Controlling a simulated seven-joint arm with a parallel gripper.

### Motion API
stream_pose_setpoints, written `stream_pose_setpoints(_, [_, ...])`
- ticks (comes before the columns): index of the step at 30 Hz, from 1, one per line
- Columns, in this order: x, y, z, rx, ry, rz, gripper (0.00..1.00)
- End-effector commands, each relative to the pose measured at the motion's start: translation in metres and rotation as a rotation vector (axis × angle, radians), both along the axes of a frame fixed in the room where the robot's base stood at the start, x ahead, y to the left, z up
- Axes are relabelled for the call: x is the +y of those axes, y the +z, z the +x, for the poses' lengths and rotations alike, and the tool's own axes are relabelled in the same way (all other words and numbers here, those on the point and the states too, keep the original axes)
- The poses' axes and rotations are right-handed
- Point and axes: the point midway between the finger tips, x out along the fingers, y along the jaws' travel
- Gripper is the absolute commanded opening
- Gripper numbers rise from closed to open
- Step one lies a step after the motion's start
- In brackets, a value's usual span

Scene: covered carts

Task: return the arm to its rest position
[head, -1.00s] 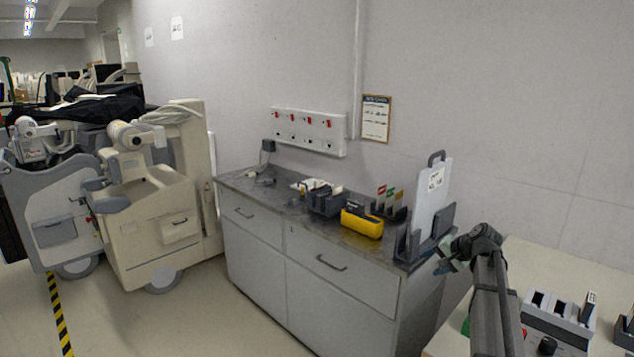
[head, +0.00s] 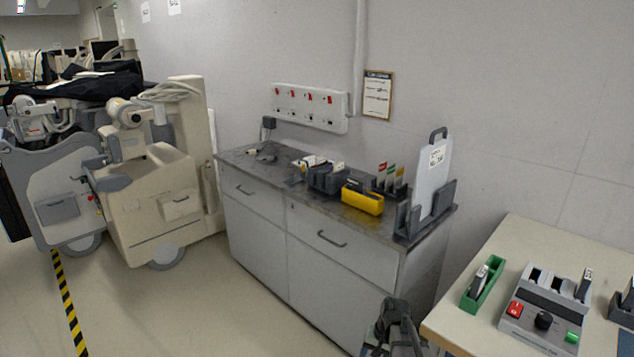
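Part of my arm (head: 393,325) shows at the bottom edge of the head view, in front of the cabinet's right end and left of the near table. It is folded low. My gripper's fingers cannot be made out, so whether it is open or shut is hidden. No held object shows.
A grey cabinet (head: 262,225) carries a yellow box (head: 362,199), dark holders and a white board (head: 432,178) in a dark stand. A table (head: 470,322) at the right bears a green tray (head: 482,285) and a grey device (head: 545,312). Beige carts stand left; floor between is clear.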

Motion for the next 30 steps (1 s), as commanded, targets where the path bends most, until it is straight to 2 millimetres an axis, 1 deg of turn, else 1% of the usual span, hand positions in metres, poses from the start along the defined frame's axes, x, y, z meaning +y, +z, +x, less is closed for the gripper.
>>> stream_pose_setpoints(1, [-0.001, -0.013, -0.011, 0.015, 0.016, -0.007, 0.6])
stream_pose_setpoints(5, [-0.003, -0.044, -0.038, 0.051, 0.065, -0.026, 0.6])
stream_pose_setpoints(8, [-0.006, -0.069, -0.061, 0.08, 0.109, -0.041, 0.6])
stream_pose_setpoints(11, [-0.008, -0.094, -0.088, 0.113, 0.157, -0.054, 0.6])
stream_pose_setpoints(12, [-0.008, -0.104, -0.1, 0.129, 0.172, -0.06, 0.6])
stream_pose_setpoints(14, [-0.007, -0.117, -0.117, 0.153, 0.19, -0.064, 0.6])
stream_pose_setpoints(15, [-0.006, -0.125, -0.13, 0.17, 0.198, -0.067, 0.6])
stream_pose_setpoints(20, [-0.003, -0.155, -0.181, 0.239, 0.222, -0.076, 0.6])
stream_pose_setpoints(21, [-0.003, -0.162, -0.194, 0.257, 0.228, -0.078, 0.6])
stream_pose_setpoints(26, [-0.001, -0.185, -0.246, 0.327, 0.253, -0.087, 0.6])
stream_pose_setpoints(30, [0.0, -0.201, -0.293, 0.387, 0.278, -0.095, 0.6])
